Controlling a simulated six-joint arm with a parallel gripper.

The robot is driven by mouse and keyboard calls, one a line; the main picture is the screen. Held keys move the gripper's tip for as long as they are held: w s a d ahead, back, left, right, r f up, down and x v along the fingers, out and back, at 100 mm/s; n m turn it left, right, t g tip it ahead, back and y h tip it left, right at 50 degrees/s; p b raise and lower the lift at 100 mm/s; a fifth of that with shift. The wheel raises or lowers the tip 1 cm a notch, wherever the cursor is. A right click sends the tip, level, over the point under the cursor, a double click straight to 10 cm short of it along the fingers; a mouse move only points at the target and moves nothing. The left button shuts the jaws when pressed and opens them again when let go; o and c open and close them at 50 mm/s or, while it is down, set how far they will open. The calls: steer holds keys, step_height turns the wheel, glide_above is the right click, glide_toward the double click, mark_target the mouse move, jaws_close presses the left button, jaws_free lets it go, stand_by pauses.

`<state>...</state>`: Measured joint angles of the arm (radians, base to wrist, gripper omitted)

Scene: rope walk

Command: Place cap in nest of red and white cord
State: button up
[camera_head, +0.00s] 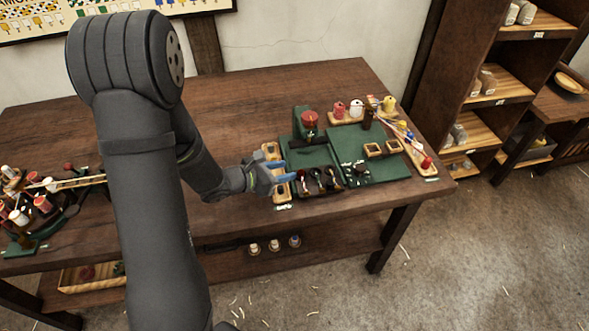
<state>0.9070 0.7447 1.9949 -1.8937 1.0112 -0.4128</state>
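My gripper (284,171), with two blue fingers, is over the wooden strip tray (282,196) at the left of the green board (350,168). The fingers stand apart, and I make out nothing between them. My gripper covers the middle of the tray, so I cannot make out a cap there. Right of it, a dark holder (318,190) has several small pieces in red and pale tones in its hollows. Two small square wooden frames (373,150) sit on the board's right. I cannot tell which place is the nest of red and white cord.
A red-topped green fixture (310,122) stands behind the board. Red (339,109), white (356,109) and yellow (388,104) spools stand at the back, with cords running right. A crowded spool stand (40,205) is at left. The table's middle back (260,100) is clear.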

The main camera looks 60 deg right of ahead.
mark_target(297, 171)
steer(key=v, duration=0.6)
steer(key=shift+a, duration=0.3)
steer(key=shift+w, duration=0.1)
steer(key=x, duration=1.2)
steer(key=shift+f, duration=0.45)
steer(key=shift+r, duration=0.25)
steer(key=shift+f, duration=0.1)
